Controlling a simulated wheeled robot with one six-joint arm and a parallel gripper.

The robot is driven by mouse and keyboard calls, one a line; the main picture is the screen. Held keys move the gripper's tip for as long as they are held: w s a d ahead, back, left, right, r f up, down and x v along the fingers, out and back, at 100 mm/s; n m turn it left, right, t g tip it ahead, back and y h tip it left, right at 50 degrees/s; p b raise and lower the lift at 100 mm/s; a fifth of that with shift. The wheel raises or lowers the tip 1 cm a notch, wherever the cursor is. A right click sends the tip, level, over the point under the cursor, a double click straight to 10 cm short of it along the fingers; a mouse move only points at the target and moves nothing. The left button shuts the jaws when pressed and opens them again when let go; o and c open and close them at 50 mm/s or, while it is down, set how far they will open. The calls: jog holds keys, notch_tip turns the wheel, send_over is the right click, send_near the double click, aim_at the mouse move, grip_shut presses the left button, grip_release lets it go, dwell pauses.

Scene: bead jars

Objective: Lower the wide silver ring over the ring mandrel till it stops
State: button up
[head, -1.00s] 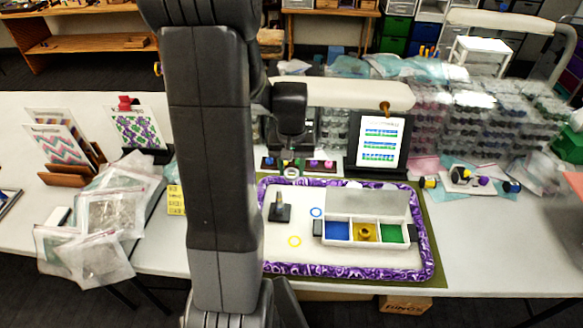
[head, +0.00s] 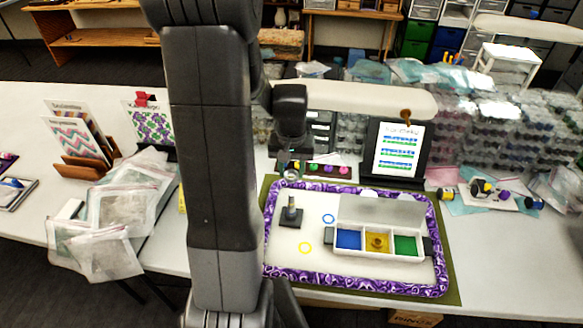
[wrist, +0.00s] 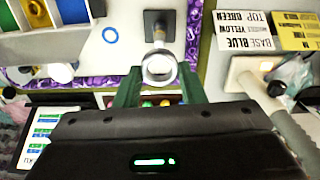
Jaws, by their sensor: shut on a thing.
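The wide silver ring (wrist: 159,69) is held between the green fingertips of my gripper (wrist: 160,80) in the wrist view. Its round opening faces the camera. The ring mandrel (head: 291,212) is a short post standing upright on a dark square base, at the left of the purple-edged mat. In the wrist view the mandrel (wrist: 158,32) shows just beyond the ring, apart from it in the picture. In the head view my gripper (head: 291,173) is small and partly unclear, above the mandrel in the picture. The height between them cannot be told.
A white box (head: 378,258) with blue, yellow and green compartments stands on the mat (head: 350,284) right of the mandrel. A rack of coloured pieces (head: 328,170) is behind the mat.

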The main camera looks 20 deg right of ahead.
jog(key=shift+f+b, duration=0.1)
jog(key=shift+b, duration=0.6)
jog(key=b, duration=0.5)
send_over(292, 200)
jog(key=w, duration=0.1)
jog(key=shift+w+d+f, duration=0.1)
jog(key=shift+f, duration=1.5)
jog(key=shift+d+f, duration=0.1)
jog(key=shift+f, duration=1.45)
jog(key=shift+f+b, duration=2.7)
jog(key=shift+f, duration=0.85)
